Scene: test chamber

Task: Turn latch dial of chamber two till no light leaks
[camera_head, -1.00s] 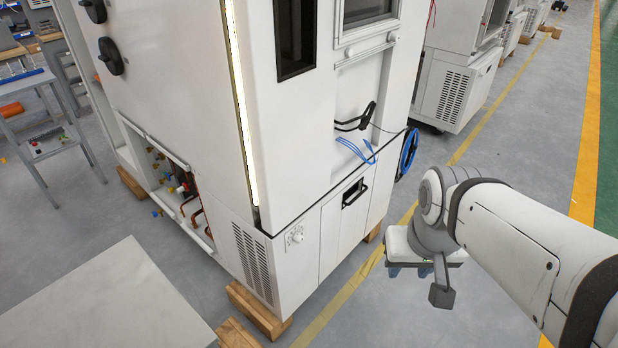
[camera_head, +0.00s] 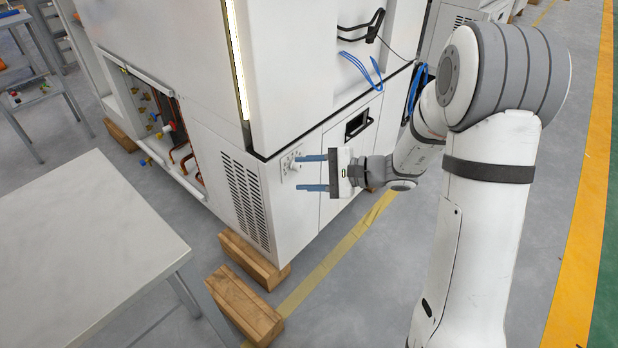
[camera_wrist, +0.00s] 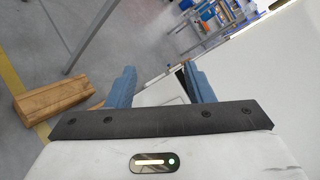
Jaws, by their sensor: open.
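The white test chamber (camera_head: 290,60) fills the middle of the head view; I see no number on it. A bright strip of light (camera_head: 238,60) shows along its upright front edge. The small white round dial (camera_head: 291,163), with marks around it, sits on the lower front panel beside the vent. My gripper (camera_head: 297,173) is open and empty, its two blue fingers pointing left near the dial. The upper finger appears close to the dial; I cannot tell whether it touches. In the wrist view, my open gripper (camera_wrist: 158,72) shows both fingers, and the dial cannot be made out.
Wooden blocks (camera_head: 244,305) lie by the chamber's base. A grey-white table (camera_head: 90,240) stands at the front left. Blue straps (camera_head: 360,68) and a black cable hang on the chamber front. Open pipework (camera_head: 165,120) shows at its left side. Floor at the right is clear.

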